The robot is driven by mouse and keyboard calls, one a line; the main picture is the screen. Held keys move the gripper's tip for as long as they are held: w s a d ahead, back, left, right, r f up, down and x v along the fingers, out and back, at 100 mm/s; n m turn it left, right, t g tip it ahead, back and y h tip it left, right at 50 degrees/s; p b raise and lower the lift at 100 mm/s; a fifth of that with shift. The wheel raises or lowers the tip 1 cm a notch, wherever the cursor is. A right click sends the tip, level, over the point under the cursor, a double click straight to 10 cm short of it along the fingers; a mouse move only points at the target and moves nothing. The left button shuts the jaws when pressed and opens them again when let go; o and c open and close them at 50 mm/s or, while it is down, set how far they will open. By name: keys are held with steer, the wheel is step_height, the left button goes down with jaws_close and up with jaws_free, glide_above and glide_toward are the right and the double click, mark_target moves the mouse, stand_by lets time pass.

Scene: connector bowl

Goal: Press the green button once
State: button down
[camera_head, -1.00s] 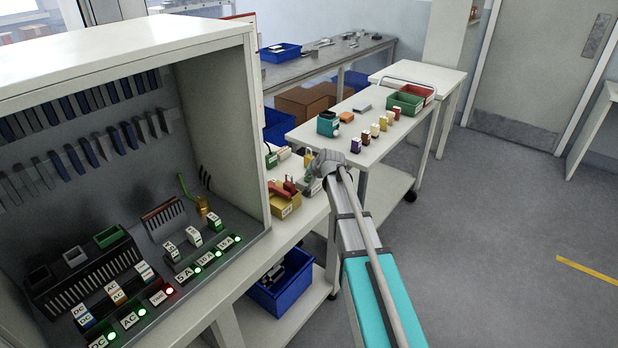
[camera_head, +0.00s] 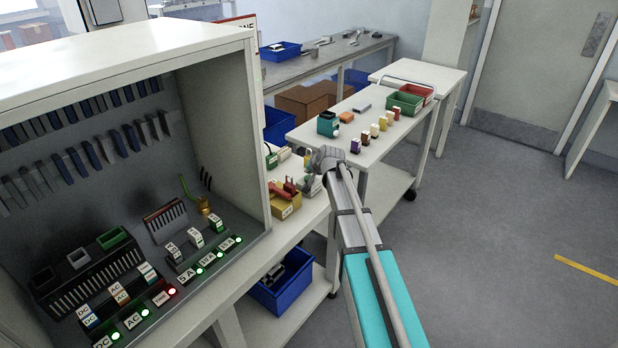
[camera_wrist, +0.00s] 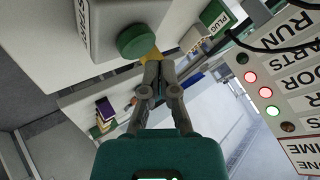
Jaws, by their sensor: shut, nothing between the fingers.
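The green button (camera_wrist: 138,40) is a round cap on a light grey box (camera_wrist: 98,28) marked START, at the top of the wrist view. My gripper (camera_wrist: 155,68) has its fingers together and empty. Its tips appear just below and right of the button in that picture; whether they touch it I cannot tell. In the head view my arm's wrist end is over the bench near the cabinet's right side, and I cannot make out the green button or the fingertips there.
The open cabinet (camera_head: 130,49) stands at left with lit terminals inside. A yellow box (camera_head: 285,207) with red-handled items sits on the bench close to my wrist. In the wrist view, a labelled panel (camera_wrist: 270,85) with red and green lights is at right.

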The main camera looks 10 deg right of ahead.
mark_target(309, 178)
steer(key=shift+r, duration=0.1)
step_height(309, 178, up, 5)
steer(key=p, duration=0.5)
stand_by(0.9)
steer(key=s+f+n+g+h+p, duration=0.1)
steer(key=s+g, duration=0.3)
steer(key=s, duration=1.3)
steer(key=s+a+f+n+g+h+p, duration=0.1)
steer(key=s+n+g, duration=0.3)
steer(key=s, duration=1.3)
steer(key=shift+s+f+n+g+h, duration=0.3)
steer(key=shift+s+f+g, duration=0.1)
steer(key=shift+f, duration=0.3)
